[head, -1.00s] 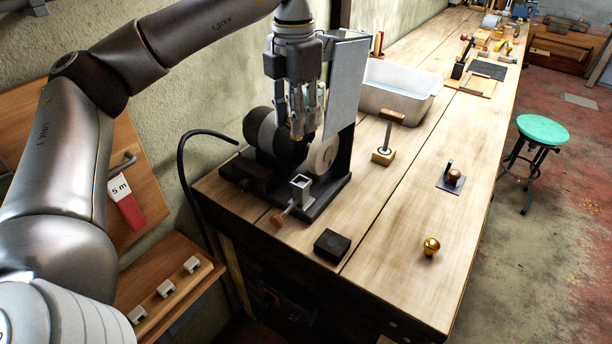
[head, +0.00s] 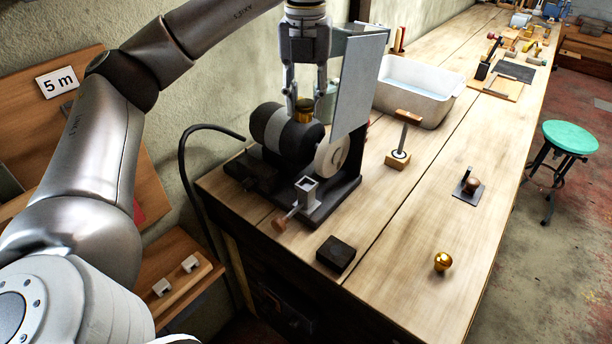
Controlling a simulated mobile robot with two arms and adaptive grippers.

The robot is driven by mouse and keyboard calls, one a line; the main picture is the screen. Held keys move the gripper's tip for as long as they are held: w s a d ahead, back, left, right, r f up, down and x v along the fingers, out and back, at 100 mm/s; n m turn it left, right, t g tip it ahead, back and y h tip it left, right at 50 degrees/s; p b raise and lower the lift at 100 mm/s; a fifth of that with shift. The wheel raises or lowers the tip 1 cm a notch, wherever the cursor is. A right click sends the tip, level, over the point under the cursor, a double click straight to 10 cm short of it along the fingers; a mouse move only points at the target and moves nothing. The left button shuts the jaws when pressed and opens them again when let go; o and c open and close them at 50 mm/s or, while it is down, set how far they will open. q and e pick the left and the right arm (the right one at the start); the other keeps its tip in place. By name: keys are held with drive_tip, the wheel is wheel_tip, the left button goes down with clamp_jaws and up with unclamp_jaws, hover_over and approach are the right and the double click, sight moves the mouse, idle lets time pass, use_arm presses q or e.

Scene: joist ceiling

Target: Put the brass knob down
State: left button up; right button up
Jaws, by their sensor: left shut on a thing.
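My left gripper (head: 305,104) points down, shut on a brass knob (head: 303,116) that shows between its fingertips. The fingers hide part of the knob. In the picture it overlaps the top of the dark bench grinder (head: 284,138); I cannot tell whether they touch. A second, shiny golden round knob (head: 443,261) sits by itself on the wooden bench (head: 400,226), at the near right. My right gripper is not in view.
The grinder's pale shield (head: 358,85) stands right beside the gripper. A white basin (head: 413,97), a wooden-handled tool on a block (head: 398,160), a small plate with a brown knob (head: 470,187) and a dark block (head: 336,253) stand on the bench. Bare wood lies between them.

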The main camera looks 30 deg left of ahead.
use_arm(q)
wheel_tip(320, 180, down, 14)
drive_tip(key=shift+w+f, duration=0.1)
wheel_tip(320, 180, down, 3)
drive_tip(key=shift+f+p, duration=0.15)
drive_tip(key=shift+p, duration=0.45)
drive_tip(key=shift+f, duration=0.35)
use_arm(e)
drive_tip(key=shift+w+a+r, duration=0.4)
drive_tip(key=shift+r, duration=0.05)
use_arm(q)
drive_tip(key=shift+f, duration=0.15)
drive_tip(key=o, duration=0.9)
drive_tip(key=shift+c, duration=0.2)
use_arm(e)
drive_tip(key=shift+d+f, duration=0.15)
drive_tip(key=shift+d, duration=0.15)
